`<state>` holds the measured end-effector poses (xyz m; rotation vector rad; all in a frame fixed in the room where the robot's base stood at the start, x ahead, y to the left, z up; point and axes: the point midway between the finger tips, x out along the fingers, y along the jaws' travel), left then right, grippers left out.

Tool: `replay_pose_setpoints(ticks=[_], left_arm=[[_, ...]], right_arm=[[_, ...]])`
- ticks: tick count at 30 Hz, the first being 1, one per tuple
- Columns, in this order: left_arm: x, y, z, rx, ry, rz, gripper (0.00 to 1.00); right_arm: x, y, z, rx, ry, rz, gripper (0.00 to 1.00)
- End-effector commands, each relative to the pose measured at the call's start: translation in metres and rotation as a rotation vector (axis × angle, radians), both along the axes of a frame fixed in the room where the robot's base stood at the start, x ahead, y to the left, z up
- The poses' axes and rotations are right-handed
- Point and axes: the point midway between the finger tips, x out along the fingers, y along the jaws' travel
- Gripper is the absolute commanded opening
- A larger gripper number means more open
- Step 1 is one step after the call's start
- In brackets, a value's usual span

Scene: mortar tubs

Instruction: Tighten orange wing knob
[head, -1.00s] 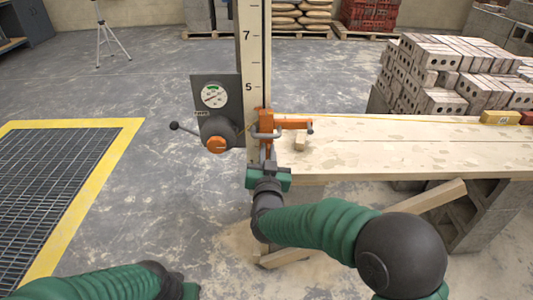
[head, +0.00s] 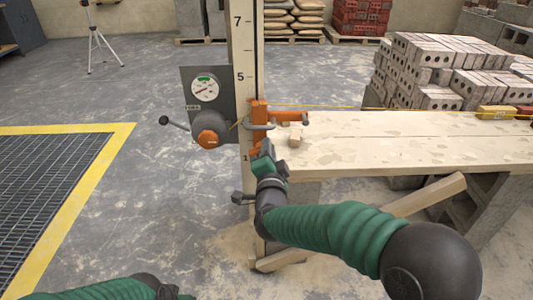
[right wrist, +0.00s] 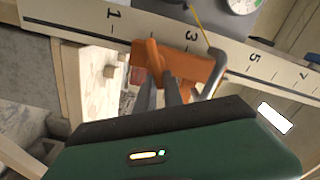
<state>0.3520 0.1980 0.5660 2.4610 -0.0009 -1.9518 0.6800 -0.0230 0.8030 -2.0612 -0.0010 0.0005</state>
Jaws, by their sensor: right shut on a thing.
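The orange wing knob (right wrist: 154,54) shows in the right wrist view, edge-on between the grey fingers. My right gripper (right wrist: 160,90) is shut on it, its green body tilted in the head view (head: 266,158). The knob sits on an orange clamp (head: 258,116), also in the right wrist view (right wrist: 195,65), around the tall numbered staff (head: 241,50). In the head view, the gripper mostly hides the knob. My left gripper (head: 178,293) is only partly in view at the bottom edge; its fingers cannot be made out.
A plank bench (head: 400,145) runs right from the staff, with a small wood block (head: 295,138) on it. A dark plate with a gauge (head: 205,89) and an orange-capped handle is left of the staff. Bricks (head: 440,70) stand behind the bench. Floor at left is clear beside a yellow-edged grate.

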Motion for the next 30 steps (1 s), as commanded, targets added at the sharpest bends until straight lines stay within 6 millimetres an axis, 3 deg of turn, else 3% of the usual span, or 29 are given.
replay_pose_setpoints(ticks=[3,15,30], left_arm=[[0.000,0.000,-0.013,0.000,0.000,0.000,0.36],[0.000,0.000,-0.037,0.000,0.000,0.000,0.36],[0.000,0.000,-0.044,0.000,0.000,0.000,0.36]], right_arm=[[0.000,-0.003,-0.008,0.106,0.001,-0.003,0.00],[0.000,-0.004,-0.015,0.397,0.003,-0.003,0.00],[0.000,-0.005,-0.016,0.507,0.006,-0.005,0.00]])
